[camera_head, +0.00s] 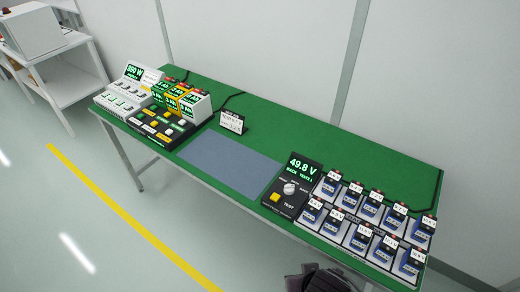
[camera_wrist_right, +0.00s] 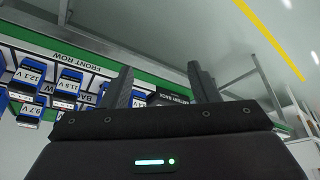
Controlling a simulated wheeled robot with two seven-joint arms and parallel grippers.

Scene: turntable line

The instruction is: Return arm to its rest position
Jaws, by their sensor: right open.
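My right gripper (camera_wrist_right: 160,88) shows in the right wrist view with its two dark fingers spread apart and nothing between them. In the head view a dark part of my right arm shows at the bottom edge, in front of the green table (camera_head: 272,141) and below the battery rack (camera_head: 357,243). The gripper is clear of the table's front edge and touches nothing that I can see. My left gripper is not in either view.
The rack holds several blue battery packs with voltage labels. The floor in front is free.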

